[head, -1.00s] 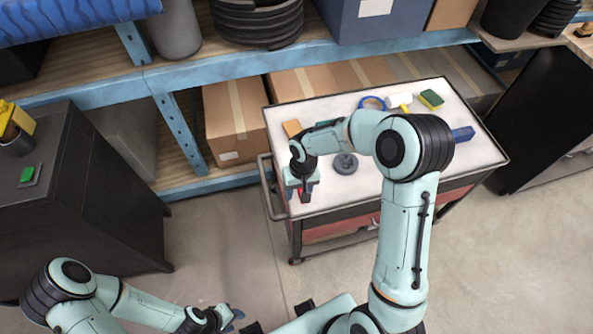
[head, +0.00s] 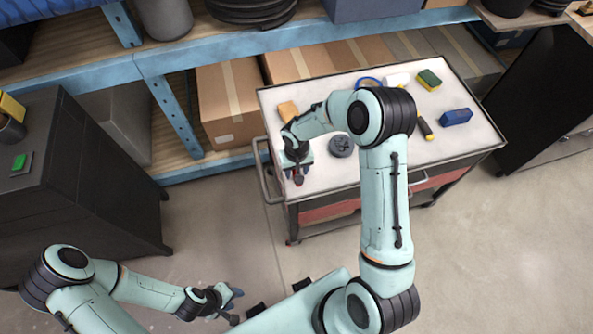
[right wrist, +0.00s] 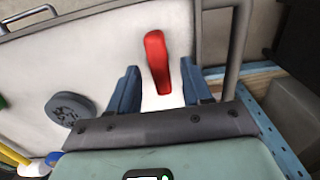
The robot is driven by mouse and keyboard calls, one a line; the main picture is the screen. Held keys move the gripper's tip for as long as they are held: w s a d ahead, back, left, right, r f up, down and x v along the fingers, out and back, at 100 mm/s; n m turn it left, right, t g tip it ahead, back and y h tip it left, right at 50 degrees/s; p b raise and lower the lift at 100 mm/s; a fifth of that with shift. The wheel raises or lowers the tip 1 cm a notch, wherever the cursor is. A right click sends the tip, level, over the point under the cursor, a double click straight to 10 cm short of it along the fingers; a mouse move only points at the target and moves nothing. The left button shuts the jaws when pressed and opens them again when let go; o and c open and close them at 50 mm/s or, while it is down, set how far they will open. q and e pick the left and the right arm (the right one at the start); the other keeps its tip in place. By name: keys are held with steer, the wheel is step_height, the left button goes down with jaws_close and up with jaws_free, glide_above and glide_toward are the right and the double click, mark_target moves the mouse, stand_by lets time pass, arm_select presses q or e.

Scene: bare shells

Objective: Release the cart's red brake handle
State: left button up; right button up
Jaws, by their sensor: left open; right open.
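The cart (head: 400,162) has a white top and a push bar (head: 265,170) at its left end. The red brake handle (right wrist: 157,62) lies between the two blue fingers of my right gripper (right wrist: 162,88) in the right wrist view, with gaps on both sides. In the head view, a bit of the red handle (head: 298,179) shows under my right gripper (head: 297,172) at the cart's left front corner. The right gripper is open. My left gripper (head: 235,302) is open, low in front of the cart and away from it.
A dark cabinet (head: 75,190) stands left. Shelving runs behind. The floor between is clear.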

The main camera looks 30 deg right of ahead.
steer(key=shift+f, duration=0.6)
jaws_close()
